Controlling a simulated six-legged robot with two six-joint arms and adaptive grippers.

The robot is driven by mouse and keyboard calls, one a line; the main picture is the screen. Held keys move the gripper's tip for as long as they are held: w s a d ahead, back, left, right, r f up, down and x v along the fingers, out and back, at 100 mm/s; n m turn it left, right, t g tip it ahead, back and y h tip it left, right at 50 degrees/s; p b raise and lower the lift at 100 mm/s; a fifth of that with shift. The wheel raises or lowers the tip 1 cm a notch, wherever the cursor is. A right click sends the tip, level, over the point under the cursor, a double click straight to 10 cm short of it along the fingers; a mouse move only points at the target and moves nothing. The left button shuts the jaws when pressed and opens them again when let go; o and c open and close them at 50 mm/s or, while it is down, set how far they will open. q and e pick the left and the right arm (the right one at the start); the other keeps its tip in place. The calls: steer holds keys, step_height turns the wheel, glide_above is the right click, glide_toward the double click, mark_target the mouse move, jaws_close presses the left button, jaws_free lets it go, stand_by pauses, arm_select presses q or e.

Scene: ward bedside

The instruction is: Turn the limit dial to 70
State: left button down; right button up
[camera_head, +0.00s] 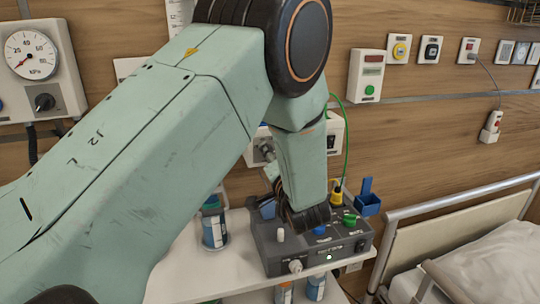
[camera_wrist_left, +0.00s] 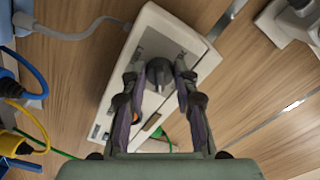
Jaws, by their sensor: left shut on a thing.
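The dark limit dial (camera_wrist_left: 158,72) sits on a pale wall box (camera_wrist_left: 185,35) in the left wrist view. My left gripper (camera_wrist_left: 160,80) has one finger on each side of this dial and is shut on it. No scale figures are readable around the dial, so I cannot tell its setting. In the head view, a pale wall box (camera_head: 335,133) shows partly behind my left arm, which hides the gripper's hold. My right gripper is in neither view.
A grey console (camera_head: 352,245) with coloured plugs stands on a white shelf (camera_head: 200,275) below my arm. A labelled bottle (camera_head: 215,230) stands beside it. A pressure gauge (camera_head: 30,53) hangs at upper left. A bed rail (camera_head: 455,200) is at right. Cables (camera_wrist_left: 35,90) run at left in the wrist view.

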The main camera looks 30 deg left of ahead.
arm_select(q)
steer(key=n+b, duration=0.4)
steer(key=n, duration=0.8)
steer(key=n+b, duration=0.4)
steer(key=n, duration=0.8)
steer(key=shift+d+f+n, duration=0.1)
steer(key=shift+f+n, duration=0.1)
steer(key=shift+n, duration=0.2)
steer(key=shift+b, duration=0.3)
steer(key=c, duration=1.3)
jaws_free()
steer(key=shift+r, duration=0.1)
steer(key=shift+o, duration=1.4)
steer(key=shift+w+r, duration=0.1)
